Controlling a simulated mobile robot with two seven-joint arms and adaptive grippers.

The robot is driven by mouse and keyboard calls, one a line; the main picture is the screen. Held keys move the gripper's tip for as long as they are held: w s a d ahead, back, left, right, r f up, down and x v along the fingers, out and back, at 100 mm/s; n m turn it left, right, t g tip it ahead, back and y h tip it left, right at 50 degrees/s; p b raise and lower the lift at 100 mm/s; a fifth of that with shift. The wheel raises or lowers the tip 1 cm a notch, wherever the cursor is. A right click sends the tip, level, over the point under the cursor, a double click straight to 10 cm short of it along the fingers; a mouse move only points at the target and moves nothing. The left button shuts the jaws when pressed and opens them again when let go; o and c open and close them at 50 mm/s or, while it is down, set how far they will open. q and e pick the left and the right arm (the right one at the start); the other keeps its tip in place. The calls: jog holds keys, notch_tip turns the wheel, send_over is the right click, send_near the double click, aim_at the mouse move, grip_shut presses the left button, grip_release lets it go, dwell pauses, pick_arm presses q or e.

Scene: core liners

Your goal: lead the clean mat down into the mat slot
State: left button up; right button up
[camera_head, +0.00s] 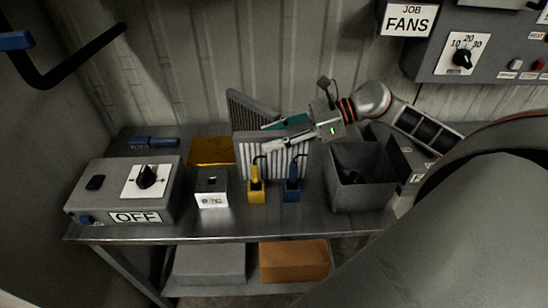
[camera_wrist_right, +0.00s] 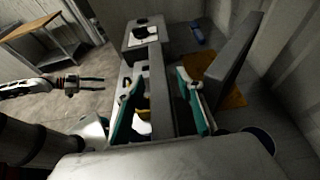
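A pale ribbed panel (camera_head: 272,155) stands upright near the back of the bench in the head view; it looks like the mat. A darker ribbed panel (camera_head: 250,110) stands behind it, slightly tilted. My right gripper (camera_head: 286,133) is at the pale panel's top edge, one finger in front and the teal-padded one behind. In the right wrist view its fingers (camera_wrist_right: 160,112) straddle a grey slab (camera_wrist_right: 157,85) with gaps, so it looks open. My left gripper (camera_wrist_right: 92,84) is open and empty, away from the bench. I cannot make out the slot; the panel's lower part is partly hidden.
A yellow-handled tool (camera_head: 256,190) and a blue one (camera_head: 291,190) stand in front of the panel. A small white-fronted box (camera_head: 211,190), a gold plate (camera_head: 211,150) and an OFF switch box (camera_head: 122,190) lie left. A dark open bin (camera_head: 359,193) stands right.

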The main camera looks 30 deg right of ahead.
grip_shut()
jog(key=shift+r, duration=0.15)
notch_tip(320, 180, up, 20)
jog(key=b, duration=0.1)
dwell(0.4)
jog(key=shift+s, duration=0.1)
